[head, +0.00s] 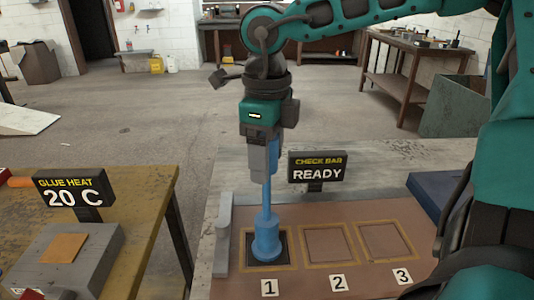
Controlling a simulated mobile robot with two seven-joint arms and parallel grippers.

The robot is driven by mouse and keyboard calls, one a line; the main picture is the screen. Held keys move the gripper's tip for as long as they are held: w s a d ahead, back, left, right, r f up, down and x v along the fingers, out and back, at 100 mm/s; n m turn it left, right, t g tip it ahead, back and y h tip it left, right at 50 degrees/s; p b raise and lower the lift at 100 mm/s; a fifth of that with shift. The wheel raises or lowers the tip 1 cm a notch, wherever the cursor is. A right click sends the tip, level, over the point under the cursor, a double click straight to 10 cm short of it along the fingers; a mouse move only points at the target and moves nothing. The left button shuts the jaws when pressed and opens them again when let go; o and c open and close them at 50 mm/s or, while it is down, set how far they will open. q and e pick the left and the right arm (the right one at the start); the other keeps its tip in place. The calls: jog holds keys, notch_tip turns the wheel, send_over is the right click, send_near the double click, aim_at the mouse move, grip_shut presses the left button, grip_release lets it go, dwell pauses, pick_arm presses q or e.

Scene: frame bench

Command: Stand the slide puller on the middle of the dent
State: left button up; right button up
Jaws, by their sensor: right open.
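The blue slide puller (266,240) stands upright with its wide round foot on the dark square (287,262) in the frame marked 1. Its thin shaft runs up to my right gripper (264,165), which comes down from above. The gripper is open, with its fingers around or beside the puller's upper end; I cannot tell whether they touch it. The foot hides much of the dark square, and I cannot make out a dent's shape. My left gripper is not in view.
The brown panel (343,281) also bears empty frames marked 2 (330,243) and 3 (385,240). A sign (318,168) reads "CHECK BAR READY". A grey bar (222,235) lies left of frame 1. A glue heater (85,245) showing 20 C sits on the left table.

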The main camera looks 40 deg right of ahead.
jog(key=shift+r+p, duration=0.3)
jog(key=shift+r, duration=0.15)
notch_tip(320, 180, up, 12)
jog(key=shift+f+p, duration=0.25)
jog(key=shift+p, duration=0.25)
